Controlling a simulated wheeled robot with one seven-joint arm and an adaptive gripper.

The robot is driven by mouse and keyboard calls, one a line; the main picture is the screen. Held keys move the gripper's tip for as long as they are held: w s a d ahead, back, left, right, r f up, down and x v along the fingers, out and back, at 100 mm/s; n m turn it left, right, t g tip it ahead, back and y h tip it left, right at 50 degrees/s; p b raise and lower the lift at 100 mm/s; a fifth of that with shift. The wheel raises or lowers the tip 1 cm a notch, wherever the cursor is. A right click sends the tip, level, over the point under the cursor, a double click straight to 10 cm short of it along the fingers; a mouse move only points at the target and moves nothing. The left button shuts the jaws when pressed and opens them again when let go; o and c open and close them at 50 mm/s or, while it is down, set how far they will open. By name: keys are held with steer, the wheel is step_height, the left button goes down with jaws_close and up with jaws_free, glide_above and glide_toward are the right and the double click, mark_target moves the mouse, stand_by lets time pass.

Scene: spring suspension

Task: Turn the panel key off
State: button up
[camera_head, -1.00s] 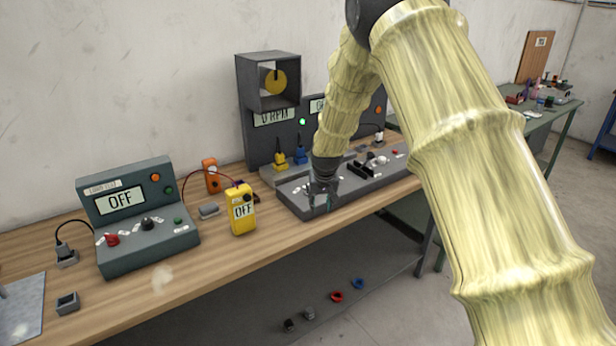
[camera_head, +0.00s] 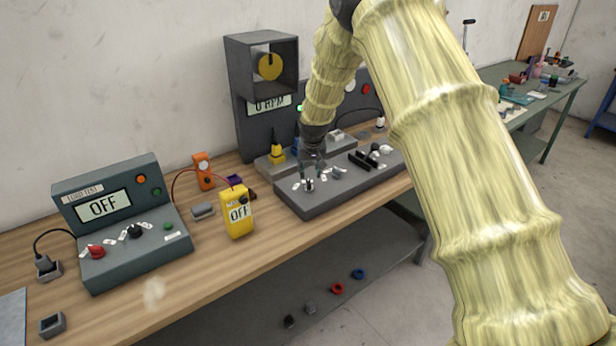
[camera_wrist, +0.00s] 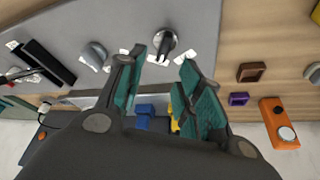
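The control panel (camera_head: 318,200) is a sloped grey console on the bench, partly behind my arm. A small dark and silver key-like switch (camera_head: 308,185) with white labels sits near its front left. In the wrist view this switch (camera_wrist: 166,43) lies just beyond and between my fingertips, apart from them. A grey knob (camera_wrist: 93,55) is to its left there. My gripper (camera_head: 312,168) hovers over the left part of the panel. In the wrist view my gripper (camera_wrist: 164,62) has its two green-padded fingers apart with nothing between them. The label text is too small to read.
A second console (camera_head: 122,225) reading OFF is further left. A tall board with a box and yellow disc (camera_head: 269,66) rises behind. The front bench edge is clear.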

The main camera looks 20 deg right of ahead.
mark_target(309, 180)
steer(key=shift+x, duration=0.85)
steer(key=shift+p+x, duration=0.65)
steer(key=shift+x, duration=0.3)
steer(key=shift+p+x, duration=0.3)
steer(key=shift+x, duration=1)
steer(key=shift+a+f, duration=0.1)
steer(key=shift+f, duration=0.05)
steer(key=shift+s, duration=0.1)
jaws_close()
